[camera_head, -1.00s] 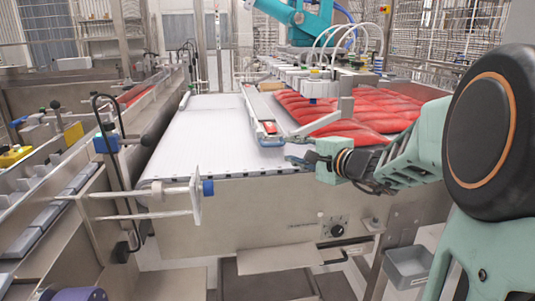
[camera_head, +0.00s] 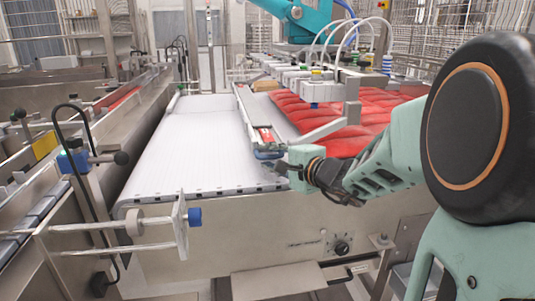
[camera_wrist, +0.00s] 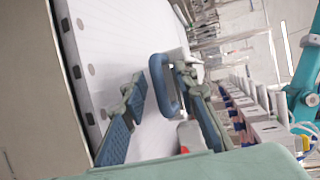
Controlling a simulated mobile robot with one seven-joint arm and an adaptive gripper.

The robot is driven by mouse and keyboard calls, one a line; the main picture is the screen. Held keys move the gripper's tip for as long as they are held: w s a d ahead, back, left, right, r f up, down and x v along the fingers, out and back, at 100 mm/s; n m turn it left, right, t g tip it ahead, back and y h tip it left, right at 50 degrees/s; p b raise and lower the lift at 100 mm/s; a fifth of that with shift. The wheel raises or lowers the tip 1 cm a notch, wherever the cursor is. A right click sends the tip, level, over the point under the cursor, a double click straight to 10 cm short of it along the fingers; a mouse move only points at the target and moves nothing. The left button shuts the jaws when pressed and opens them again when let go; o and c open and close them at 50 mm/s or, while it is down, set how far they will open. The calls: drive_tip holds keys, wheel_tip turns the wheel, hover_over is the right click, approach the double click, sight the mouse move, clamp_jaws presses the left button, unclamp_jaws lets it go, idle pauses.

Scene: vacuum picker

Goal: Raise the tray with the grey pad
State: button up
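A long narrow tray (camera_head: 247,112) lies along the right side of the white conveyor in the head view. A blue loop handle (camera_head: 268,154) is at its near end, with a red and white item just behind it. I cannot make out a grey pad for certain. My gripper (camera_head: 282,168) is right at the handle, at the near edge of the belt. In the wrist view, the blue handle (camera_wrist: 156,82) stands between the two open fingers of my gripper (camera_wrist: 160,76), closer to the right finger. I cannot tell whether they touch.
The white belt (camera_head: 185,150) is clear left of the tray. Red packs (camera_head: 350,120) lie to its right, under a row of suction fittings with hoses. A metal bracket with a blue knob (camera_head: 194,216) sticks out at the front left. A teal robot arm (camera_head: 300,15) hangs behind.

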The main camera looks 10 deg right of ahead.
drive_tip(key=shift+w, duration=0.1)
clamp_jaws()
idle(0.5)
